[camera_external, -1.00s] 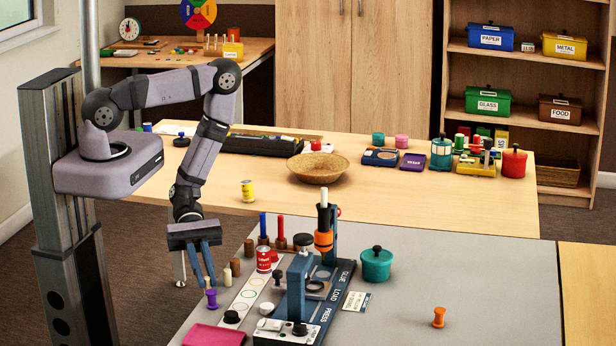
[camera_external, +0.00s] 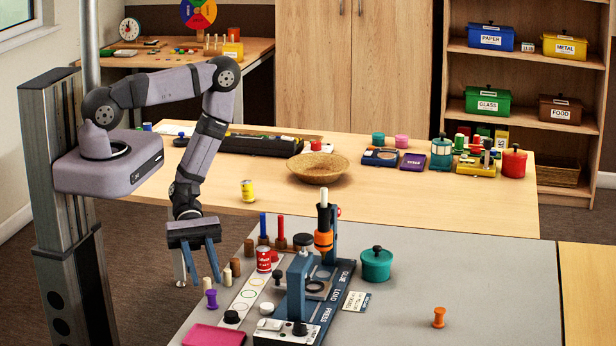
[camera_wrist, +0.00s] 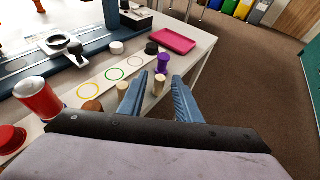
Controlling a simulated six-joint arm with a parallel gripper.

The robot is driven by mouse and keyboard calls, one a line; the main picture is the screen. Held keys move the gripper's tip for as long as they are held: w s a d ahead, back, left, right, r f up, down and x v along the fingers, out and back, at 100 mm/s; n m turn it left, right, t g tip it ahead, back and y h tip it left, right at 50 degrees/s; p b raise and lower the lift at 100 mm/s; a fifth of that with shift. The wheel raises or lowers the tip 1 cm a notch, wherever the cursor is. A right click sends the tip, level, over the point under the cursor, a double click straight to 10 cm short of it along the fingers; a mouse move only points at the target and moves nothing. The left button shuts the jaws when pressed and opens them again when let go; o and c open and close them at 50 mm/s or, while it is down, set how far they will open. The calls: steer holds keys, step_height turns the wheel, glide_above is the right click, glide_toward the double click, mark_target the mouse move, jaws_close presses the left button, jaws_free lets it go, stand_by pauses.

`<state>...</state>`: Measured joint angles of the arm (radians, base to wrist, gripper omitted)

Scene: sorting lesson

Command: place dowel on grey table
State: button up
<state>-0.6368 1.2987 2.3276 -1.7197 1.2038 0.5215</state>
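Several short tan wooden dowels stand upright near the left edge of the grey table (camera_external: 470,290). In the wrist view, one pale dowel (camera_wrist: 158,85) stands between the fingers of my gripper (camera_wrist: 157,82). The fingers are apart and I see no contact with a dowel.
A purple peg (camera_external: 211,299), a red can (camera_external: 263,260) and a strip with coloured rings (camera_external: 247,293) are close by. A blue press (camera_external: 296,290) stands mid-table, and a pink tray (camera_external: 214,336) lies in front. The grey table's right side is mostly clear.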

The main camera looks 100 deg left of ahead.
steer(key=s+a+r+p, duration=0.2)
steer(key=a+r+p, duration=0.1)
steer(key=r+p, duration=0.4)
steer(key=shift+a+r, duration=0.15)
steer(key=shift+r, duration=0.7)
steer(key=shift+s, duration=0.1)
steer(key=s+d+r+m+g+y, duration=0.2)
steer(key=s+r+m+g, duration=0.65)
steer(key=m, duration=0.55)
steer(key=w+a+r+m+y, duration=0.5)
steer(key=a+r+m+y, duration=0.2)
steer(key=m+y, duration=0.2)
steer(key=shift+r+m+t, duration=0.4)
steer(key=shift+m+t, duration=0.05)
steer(key=shift+m, duration=0.45)
